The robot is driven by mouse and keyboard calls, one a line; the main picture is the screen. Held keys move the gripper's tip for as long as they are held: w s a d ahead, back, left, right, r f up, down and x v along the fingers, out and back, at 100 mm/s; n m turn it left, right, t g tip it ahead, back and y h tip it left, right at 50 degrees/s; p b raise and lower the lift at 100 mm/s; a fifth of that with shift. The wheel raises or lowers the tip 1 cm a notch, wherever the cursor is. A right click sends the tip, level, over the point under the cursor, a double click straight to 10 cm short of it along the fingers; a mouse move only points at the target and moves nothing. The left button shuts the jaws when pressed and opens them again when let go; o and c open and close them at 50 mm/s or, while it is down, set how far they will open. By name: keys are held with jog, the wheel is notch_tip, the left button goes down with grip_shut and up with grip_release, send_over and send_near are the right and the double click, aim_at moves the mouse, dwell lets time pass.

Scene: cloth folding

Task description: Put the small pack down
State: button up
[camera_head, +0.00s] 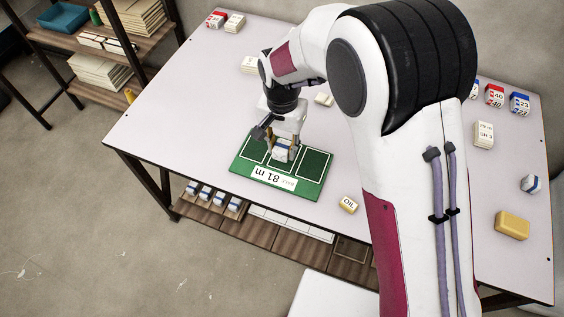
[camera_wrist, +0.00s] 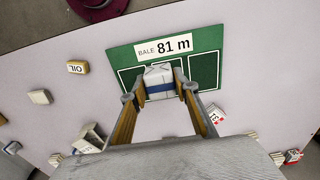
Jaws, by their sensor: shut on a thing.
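The small pack (camera_wrist: 159,80) is a white block with a blue band. My gripper (camera_wrist: 160,92) is shut on it, one finger on each side, in the wrist view. In the head view my gripper (camera_head: 283,147) points down over the green board, with the pack (camera_head: 281,154) between its fingertips. The green board (camera_head: 243,178) has white-outlined compartments and a white label (camera_head: 273,178) reading "BALE 81 m". The pack is over the middle compartment. I cannot tell whether it touches the board.
A block marked OIL (camera_head: 348,204) lies right of the board. A yellow block (camera_head: 512,224) and numbered packs (camera_head: 494,96) stand at the table's right. More packs (camera_head: 216,20) stand at the far left corner. The table (camera_head: 190,110) left of the board is clear.

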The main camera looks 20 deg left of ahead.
aim_at(282, 146)
jog(key=shift+f, duration=2.6)
jog(key=shift+f, duration=0.1)
jog(key=shift+f, duration=1.75)
jog(key=shift+f, duration=0.1)
jog(key=o, duration=1.1)
jog(key=shift+r, duration=6.1)
